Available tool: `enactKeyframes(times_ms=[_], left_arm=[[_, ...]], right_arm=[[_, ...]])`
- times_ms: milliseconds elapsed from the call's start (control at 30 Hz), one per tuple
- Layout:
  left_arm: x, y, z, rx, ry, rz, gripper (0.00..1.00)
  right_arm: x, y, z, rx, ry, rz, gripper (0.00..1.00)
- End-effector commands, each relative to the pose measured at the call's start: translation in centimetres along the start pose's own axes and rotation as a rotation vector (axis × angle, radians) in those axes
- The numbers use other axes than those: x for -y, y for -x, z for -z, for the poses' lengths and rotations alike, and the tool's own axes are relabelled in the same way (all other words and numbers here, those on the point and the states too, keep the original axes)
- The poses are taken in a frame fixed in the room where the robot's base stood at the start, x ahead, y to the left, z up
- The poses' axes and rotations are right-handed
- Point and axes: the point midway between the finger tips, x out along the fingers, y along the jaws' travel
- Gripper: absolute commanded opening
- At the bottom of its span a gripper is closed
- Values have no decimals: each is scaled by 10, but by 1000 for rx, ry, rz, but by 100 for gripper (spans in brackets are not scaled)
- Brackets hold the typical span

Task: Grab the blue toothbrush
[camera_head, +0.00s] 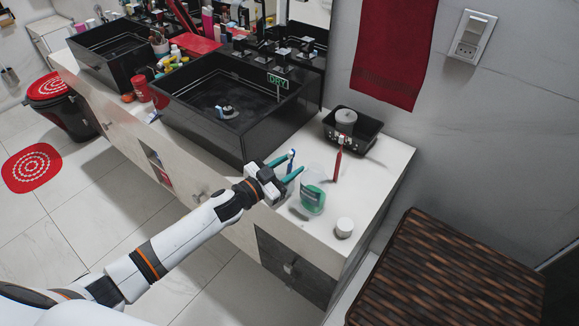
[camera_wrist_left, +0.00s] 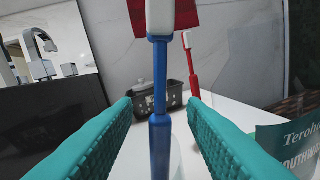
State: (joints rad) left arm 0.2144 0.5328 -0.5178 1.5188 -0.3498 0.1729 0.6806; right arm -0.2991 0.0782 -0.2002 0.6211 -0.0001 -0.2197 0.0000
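The blue toothbrush (camera_head: 291,157) stands upright at the counter's right part, and in the left wrist view its blue handle (camera_wrist_left: 160,95) runs down the middle, bristle head up. My left gripper (camera_head: 297,164) is open, its teal fingers reaching toward the brush. In the left wrist view, the fingers (camera_wrist_left: 160,105) stand on either side of the handle with a gap on each side. The handle's lower end is in front of something clear and pale, and I cannot tell how it is held up. My right gripper is not in view.
A red toothbrush (camera_head: 338,163) stands behind, near a black tray (camera_head: 366,139). A mouthwash bottle (camera_head: 312,197) with green liquid is right beside my left gripper. A white jar (camera_head: 344,228) sits near the front edge. The black sink (camera_head: 240,125) is to the left.

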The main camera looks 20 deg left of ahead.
Motion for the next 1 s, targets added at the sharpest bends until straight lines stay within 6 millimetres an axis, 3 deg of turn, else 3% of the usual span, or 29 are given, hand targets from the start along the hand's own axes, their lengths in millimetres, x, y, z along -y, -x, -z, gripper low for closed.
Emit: enactKeyframes(times_ms=[300,533,1000], left_arm=[[0,-6,0,-1,1,0,37],[0,-6,0,-1,0,0,0],[-3,-6,-8,-1,-2,-1,0]], right_arm=[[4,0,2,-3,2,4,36],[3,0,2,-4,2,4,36],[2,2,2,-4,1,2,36]])
